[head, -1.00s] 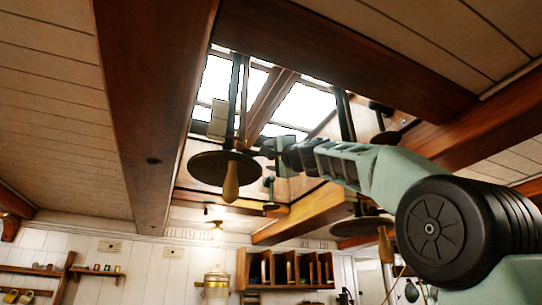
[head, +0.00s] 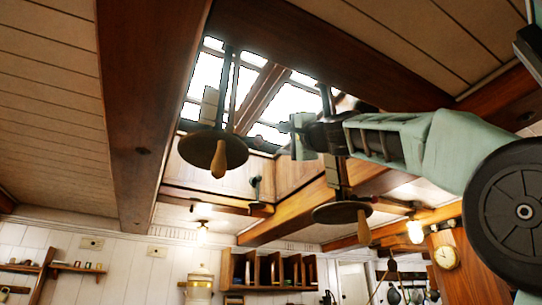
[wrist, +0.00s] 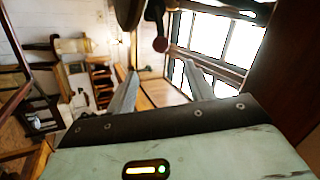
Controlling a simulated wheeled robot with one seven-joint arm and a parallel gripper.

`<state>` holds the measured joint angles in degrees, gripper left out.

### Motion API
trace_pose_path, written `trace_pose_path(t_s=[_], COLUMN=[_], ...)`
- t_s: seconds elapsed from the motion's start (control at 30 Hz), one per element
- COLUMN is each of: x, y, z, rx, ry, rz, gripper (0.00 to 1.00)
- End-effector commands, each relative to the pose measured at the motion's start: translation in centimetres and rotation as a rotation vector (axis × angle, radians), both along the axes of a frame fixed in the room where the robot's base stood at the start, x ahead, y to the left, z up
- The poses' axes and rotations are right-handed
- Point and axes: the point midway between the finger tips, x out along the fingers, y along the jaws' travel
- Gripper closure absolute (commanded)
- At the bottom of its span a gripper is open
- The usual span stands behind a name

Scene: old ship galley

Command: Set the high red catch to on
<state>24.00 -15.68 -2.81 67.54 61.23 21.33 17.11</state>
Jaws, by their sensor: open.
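A small dark red knob (wrist: 160,44) on a dark stem shows at the top middle of the wrist view, beyond my fingers and apart from them. In the head view a small red tip (head: 376,199) shows beside the right hanging disc (head: 342,213); I cannot tell whether it is the same part. My gripper (head: 287,128) is raised below the skylight, right of the left hanging disc (head: 213,149). In the wrist view my gripper (wrist: 160,84) has its fingers spread with nothing between them. The on or off marking of the catch cannot be read.
Heavy ceiling beams (head: 150,110) flank the skylight (head: 262,90). Both discs hang on posts with wooden handles below, close to my arm. A wall shelf (head: 265,270), a lamp (head: 415,232) and a clock (head: 445,257) are farther back. Air below the discs looks free.

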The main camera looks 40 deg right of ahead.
Motion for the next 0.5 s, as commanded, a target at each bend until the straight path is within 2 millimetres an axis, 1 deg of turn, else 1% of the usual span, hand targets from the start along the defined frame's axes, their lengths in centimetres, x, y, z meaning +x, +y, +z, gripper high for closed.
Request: trace_pose_path(t_s=[0.03,0.2,0.33,0.5], x=[-1.1,-2.4,-3.0,-3.3], y=[0.1,0.2,0.3,0.3], z=[-0.9,-1.6,-1.7,-1.6], rx=[0.0,-0.001,0.0,0.0], ry=[-0.001,-0.001,0.0,0.001], rz=[0.0,-0.001,-0.001,0.0], gripper=[0.47,0.47,0.47,0.47])
